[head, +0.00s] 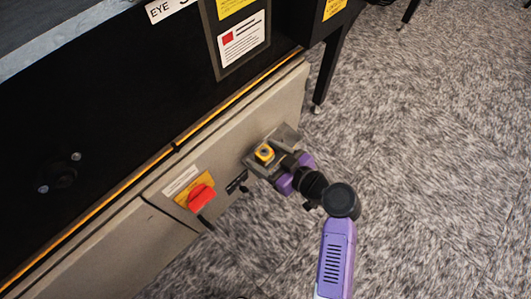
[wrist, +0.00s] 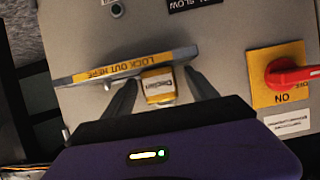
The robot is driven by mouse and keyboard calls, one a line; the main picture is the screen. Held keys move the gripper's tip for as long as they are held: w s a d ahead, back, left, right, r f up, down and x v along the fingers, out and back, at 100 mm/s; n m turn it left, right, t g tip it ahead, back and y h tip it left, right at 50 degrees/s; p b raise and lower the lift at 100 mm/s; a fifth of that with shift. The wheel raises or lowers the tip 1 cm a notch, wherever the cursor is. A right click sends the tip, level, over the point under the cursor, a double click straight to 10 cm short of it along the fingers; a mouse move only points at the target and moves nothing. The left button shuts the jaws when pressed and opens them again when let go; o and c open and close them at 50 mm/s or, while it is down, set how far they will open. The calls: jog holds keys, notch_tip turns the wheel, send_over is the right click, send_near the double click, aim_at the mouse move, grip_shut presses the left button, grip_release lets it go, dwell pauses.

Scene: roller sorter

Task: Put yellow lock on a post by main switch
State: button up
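The yellow lock (wrist: 158,86) is at the bar marked "LOCK OUT HERE" (wrist: 120,69), with its label facing my wrist camera. The lock also shows in the head view (head: 264,154). My gripper (wrist: 161,84) is open around the lock, with a finger on either side and a visible gap to each. The main switch is a red handle (wrist: 290,74) on a yellow plate (wrist: 268,95), to the right in the wrist view and lower left of my gripper in the head view (head: 201,197).
The grey panel (head: 225,195) carries the switch and bar below the black machine side (head: 110,120). A small black part (head: 237,183) sits between switch and gripper. A black leg (head: 328,70) stands behind. The carpet (head: 430,150) at right is clear.

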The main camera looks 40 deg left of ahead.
jog(key=shift+p+v, duration=1.5)
jog(key=shift+v, duration=2.4)
